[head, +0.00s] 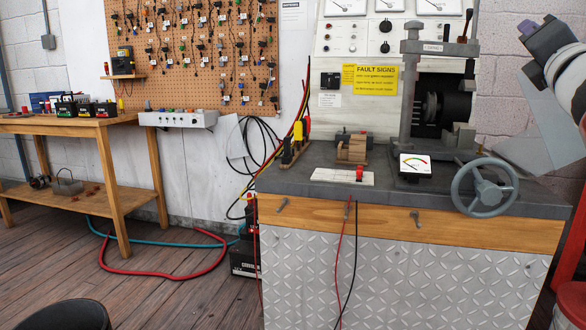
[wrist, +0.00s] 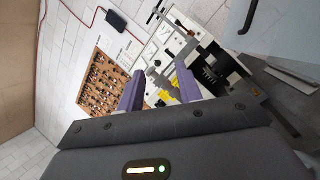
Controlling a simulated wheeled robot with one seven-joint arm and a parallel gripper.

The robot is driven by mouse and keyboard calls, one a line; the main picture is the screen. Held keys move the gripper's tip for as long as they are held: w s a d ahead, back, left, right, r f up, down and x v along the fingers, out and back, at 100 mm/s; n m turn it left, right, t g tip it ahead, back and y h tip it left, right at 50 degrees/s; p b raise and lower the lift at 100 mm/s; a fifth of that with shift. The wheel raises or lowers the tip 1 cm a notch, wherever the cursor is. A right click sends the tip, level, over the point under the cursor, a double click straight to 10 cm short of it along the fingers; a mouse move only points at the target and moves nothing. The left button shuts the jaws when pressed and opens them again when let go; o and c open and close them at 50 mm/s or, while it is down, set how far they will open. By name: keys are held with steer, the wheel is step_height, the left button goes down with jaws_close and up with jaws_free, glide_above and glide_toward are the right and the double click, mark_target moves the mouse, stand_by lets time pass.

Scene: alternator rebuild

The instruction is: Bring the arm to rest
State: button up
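My arm reaches in at the upper right of the head view, in the air beside the test bench. My gripper (wrist: 160,72) shows in the wrist view with its two purple fingers apart. I see nothing held between them. In the head view only a purple part of my gripper end (head: 548,38) shows, so the fingers cannot be judged there. The wrist view is tilted and looks past the fingers toward the pegboard (wrist: 104,80) and the test bench's upright.
The test bench (head: 400,260) carries a handwheel (head: 485,187), a meter (head: 415,165) and a wooden block (head: 352,149). A wooden table (head: 90,122) stands at left. Red (head: 150,275) and teal hoses lie on the floor. A red container (head: 570,303) stands at lower right.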

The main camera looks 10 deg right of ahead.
steer(key=s+a+f+m+g+y, duration=0.1)
steer(key=a+f+m+g, duration=0.3)
steer(key=a+f+m, duration=0.55)
steer(key=a+f+m+g+y, duration=0.15)
steer(key=f+m+g, duration=0.4)
steer(key=f, duration=0.95)
steer(key=s+a+f+m+g+y, duration=0.3)
steer(key=s+a+f, duration=0.4)
steer(key=f, duration=0.5)
steer(key=s+a+f+m+g+y, duration=0.3)
steer(key=s+a+f+m, duration=0.2)
steer(key=a+f, duration=0.6)
steer(key=s+f, duration=0.1)
steer(key=s, duration=0.1)
steer(key=shift+s+a+p, duration=0.3)
steer(key=shift+s, duration=0.05)
steer(key=shift+d, duration=0.1)
